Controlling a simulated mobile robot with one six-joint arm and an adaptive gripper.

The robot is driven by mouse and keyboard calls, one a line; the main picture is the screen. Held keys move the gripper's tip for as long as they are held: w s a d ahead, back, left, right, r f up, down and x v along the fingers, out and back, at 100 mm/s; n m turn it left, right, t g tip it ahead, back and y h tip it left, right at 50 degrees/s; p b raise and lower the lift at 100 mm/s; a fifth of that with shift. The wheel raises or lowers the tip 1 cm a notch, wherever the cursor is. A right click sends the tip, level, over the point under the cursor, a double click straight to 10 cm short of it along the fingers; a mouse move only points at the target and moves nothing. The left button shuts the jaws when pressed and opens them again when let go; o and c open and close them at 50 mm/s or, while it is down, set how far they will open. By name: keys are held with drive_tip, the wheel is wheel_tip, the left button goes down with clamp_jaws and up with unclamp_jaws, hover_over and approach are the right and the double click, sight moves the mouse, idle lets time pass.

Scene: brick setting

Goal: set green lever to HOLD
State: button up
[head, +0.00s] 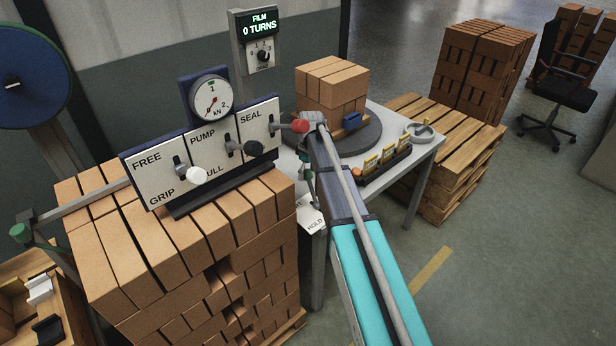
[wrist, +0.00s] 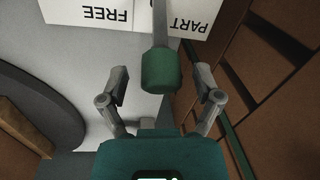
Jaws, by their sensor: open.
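The green lever's knob (wrist: 160,72) sits on a grey stem in the wrist view. The stem runs up to a white label plate (wrist: 90,14) with upside-down words FREE and PART. My gripper (wrist: 161,78) is open, one finger on each side of the knob, with gaps visible. In the head view a small white plate (head: 313,224) reading HOLD shows beside the table, partly covered by my arm. The gripper and lever are mostly hidden there, so I cannot tell the lever's exact setting.
A panel (head: 150,172) with white (head: 196,175), black (head: 253,148) and red (head: 300,126) knobs stands on stacked bricks (head: 190,240) at left. A table (head: 425,150) holds bricks on a dark turntable (head: 372,137). Pallets (head: 465,160) and a chair (head: 567,92) stand behind.

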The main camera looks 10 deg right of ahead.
drive_tip(key=shift+f, duration=0.1)
idle(0.3)
clamp_jaws()
